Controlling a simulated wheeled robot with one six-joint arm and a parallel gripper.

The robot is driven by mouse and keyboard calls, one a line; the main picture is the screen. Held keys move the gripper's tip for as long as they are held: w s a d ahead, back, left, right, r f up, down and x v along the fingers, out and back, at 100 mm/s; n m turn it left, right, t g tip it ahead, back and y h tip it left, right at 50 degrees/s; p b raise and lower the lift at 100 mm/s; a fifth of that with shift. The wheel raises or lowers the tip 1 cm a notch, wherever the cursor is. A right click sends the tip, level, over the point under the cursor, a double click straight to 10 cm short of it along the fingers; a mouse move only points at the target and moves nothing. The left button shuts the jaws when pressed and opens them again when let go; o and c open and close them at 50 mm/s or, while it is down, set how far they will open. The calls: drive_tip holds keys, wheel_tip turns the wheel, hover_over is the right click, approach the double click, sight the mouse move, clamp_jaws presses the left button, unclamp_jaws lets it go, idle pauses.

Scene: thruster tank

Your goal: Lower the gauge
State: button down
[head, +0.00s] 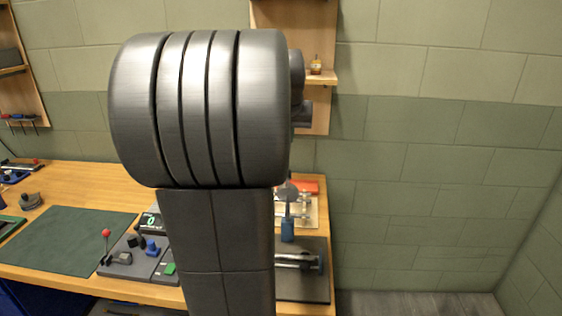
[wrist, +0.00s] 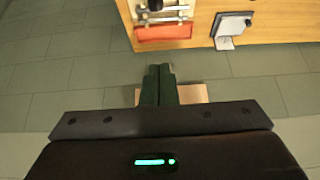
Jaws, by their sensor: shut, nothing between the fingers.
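A small display with a green digit (head: 151,222), which may be the gauge, stands on a grey control panel (head: 118,268) on the bench. A red-knobbed lever (head: 106,234), a blue part (head: 153,247) and a green button (head: 169,268) are on the panels beside it. My own arm covers the middle of the head view and hides part of this area. My gripper (wrist: 160,68) shows in the wrist view with its dark green fingers together. It is shut and empty, above the floor beyond the bench edge. I cannot see it clearly in the head view.
A dark board with a metal cylinder (head: 297,262) sits at the bench's right end. A red item (wrist: 163,31) lies by metal parts at the bench edge. A green mat (head: 65,240) lies left. A small bottle (head: 316,66) stands on a wall shelf. Floor right of the bench is clear.

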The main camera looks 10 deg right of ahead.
wheel_tip(320, 180, down, 9)
drive_tip(key=w+p, duration=0.1)
drive_tip(key=p, duration=0.1)
drive_tip(key=shift+w+d+f, duration=0.15)
drive_tip(key=shift+d+f, duration=0.05)
idle(0.4)
drive_tip(key=shift+d+f, duration=0.1)
idle(0.4)
